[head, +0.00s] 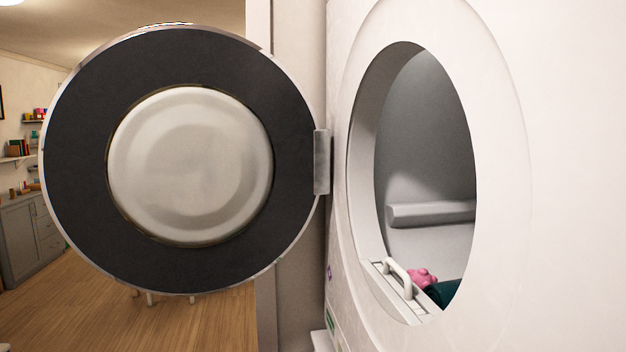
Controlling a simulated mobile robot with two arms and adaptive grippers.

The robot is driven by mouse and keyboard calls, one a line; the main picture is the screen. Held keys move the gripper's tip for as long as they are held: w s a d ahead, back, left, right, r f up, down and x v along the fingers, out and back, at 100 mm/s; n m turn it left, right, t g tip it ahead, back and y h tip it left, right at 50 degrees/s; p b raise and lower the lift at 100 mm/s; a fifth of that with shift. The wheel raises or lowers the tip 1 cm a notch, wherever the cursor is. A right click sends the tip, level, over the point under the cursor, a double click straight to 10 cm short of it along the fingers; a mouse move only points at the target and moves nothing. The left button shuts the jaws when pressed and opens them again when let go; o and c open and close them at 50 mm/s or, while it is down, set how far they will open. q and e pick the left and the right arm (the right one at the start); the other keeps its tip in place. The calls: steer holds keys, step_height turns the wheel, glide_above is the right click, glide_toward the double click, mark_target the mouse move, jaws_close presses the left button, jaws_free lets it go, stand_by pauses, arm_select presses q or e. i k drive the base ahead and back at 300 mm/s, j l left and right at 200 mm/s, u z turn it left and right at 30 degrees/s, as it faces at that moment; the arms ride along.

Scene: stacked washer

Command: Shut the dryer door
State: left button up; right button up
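The round dryer door (285,95) stands wide open on the left, with a black ring, a silver rim and a pale domed centre. It joins the dryer (560,200) at a grey hinge (321,162) left of the opening. The dryer's oval opening (425,130) is uncovered and shows the grey drum inside. A pink item (423,278) and a dark teal item (444,292) lie low in the opening. Neither of my grippers is in view. The door's outer side is hidden.
A white handle-like bar (398,277) is at the opening's lower lip. Behind the door are a wooden floor (190,325), grey cabinets (30,235) and wall shelves (18,155) at far left. A pale vertical panel (295,260) stands beside the dryer.

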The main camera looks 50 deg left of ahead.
mark_target(175, 159)
steer(key=k+j, duration=0.1)
steer(key=j, duration=0.25)
steer(key=k+j+z, duration=0.15)
steer(key=j, duration=0.25)
steer(key=k+j, duration=0.1)
steer(key=j, duration=0.25)
steer(key=k+j+z, duration=0.15)
steer(key=j, duration=0.2)
steer(key=k+j, duration=0.15)
steer(key=j, duration=0.2)
steer(key=j+z, duration=0.1)
steer(key=j, duration=0.35)
steer(key=k+j+z, duration=0.15)
steer(key=j, duration=0.35)
steer(key=j+z, duration=0.1)
steer(key=j, duration=0.35)
steer(key=k+j+z, duration=0.1)
steer(key=j, duration=0.35)
steer(key=k+j+z, duration=0.15)
steer(key=j, duration=0.3)
steer(key=j+z, duration=0.1)
steer(key=j, duration=0.35)
steer(key=k+j, duration=0.1)
steer(key=j+z, duration=0.3)
steer(key=z, duration=0.15)
steer(key=j+z, duration=0.35)
steer(key=z, duration=0.15)
